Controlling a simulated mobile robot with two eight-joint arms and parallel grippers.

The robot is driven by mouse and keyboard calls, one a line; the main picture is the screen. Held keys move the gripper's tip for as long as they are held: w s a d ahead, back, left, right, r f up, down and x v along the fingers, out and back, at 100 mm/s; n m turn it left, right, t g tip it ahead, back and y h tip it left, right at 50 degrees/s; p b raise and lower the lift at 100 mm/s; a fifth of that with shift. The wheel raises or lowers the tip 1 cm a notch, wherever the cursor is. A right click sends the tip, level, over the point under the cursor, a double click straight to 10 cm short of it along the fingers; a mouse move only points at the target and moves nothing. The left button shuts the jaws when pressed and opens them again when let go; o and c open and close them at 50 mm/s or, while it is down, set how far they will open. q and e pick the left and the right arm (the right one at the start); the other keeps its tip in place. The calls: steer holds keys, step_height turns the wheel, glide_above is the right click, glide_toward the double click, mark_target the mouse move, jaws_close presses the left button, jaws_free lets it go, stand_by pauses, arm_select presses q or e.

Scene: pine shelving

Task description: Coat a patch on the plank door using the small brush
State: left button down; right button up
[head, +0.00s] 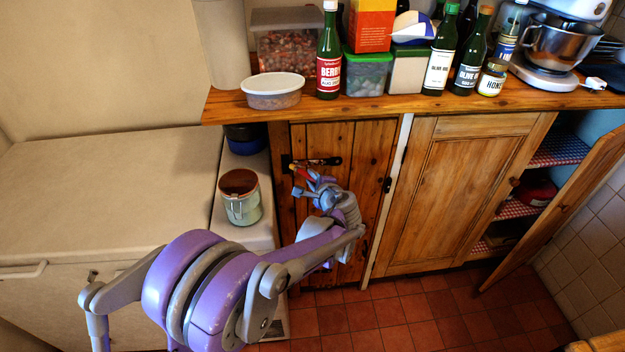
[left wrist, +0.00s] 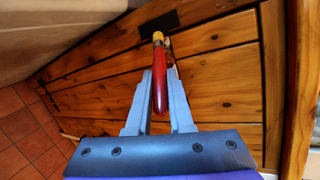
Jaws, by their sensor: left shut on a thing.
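The plank door (head: 373,150) is narrow, of vertical brown boards, below the wooden counter; its planks (left wrist: 215,85) fill much of the left wrist view. My left gripper (head: 313,183) is in front of the door's upper left part. In the left wrist view, my left gripper (left wrist: 161,82) is shut on the small brush (left wrist: 159,85), which has a red handle and a yellow band. The brush end points at the door near a black metal plate (left wrist: 159,24); I cannot tell whether it touches. In the head view the brush (head: 301,172) is small and partly hidden. My right gripper is out of view.
An open pot (head: 241,205), brown inside, stands on the pale ledge left of the door. Bottles and tubs crowd the counter (head: 225,103) above. A wider cupboard door (head: 460,190) is to the right, beside an open cupboard. The tiled floor (head: 400,320) is clear.

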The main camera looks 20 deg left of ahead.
arm_select(q)
steer(key=shift+w+a, duration=0.1)
steer(key=shift+w, duration=0.05)
steer(key=shift+w+d, duration=2.3)
steer(key=shift+d, duration=1.65)
steer(key=shift+s+a+b, duration=0.2)
steer(key=shift+s+a, duration=0.55)
steer(key=shift+a, duration=0.6)
steer(key=shift+s+a+b, duration=0.25)
steer(key=shift+s+a, duration=0.55)
steer(key=shift+a, duration=0.5)
steer(key=shift+s+a+b, duration=0.2)
steer(key=shift+s+a, duration=0.55)
steer(key=shift+a, duration=0.6)
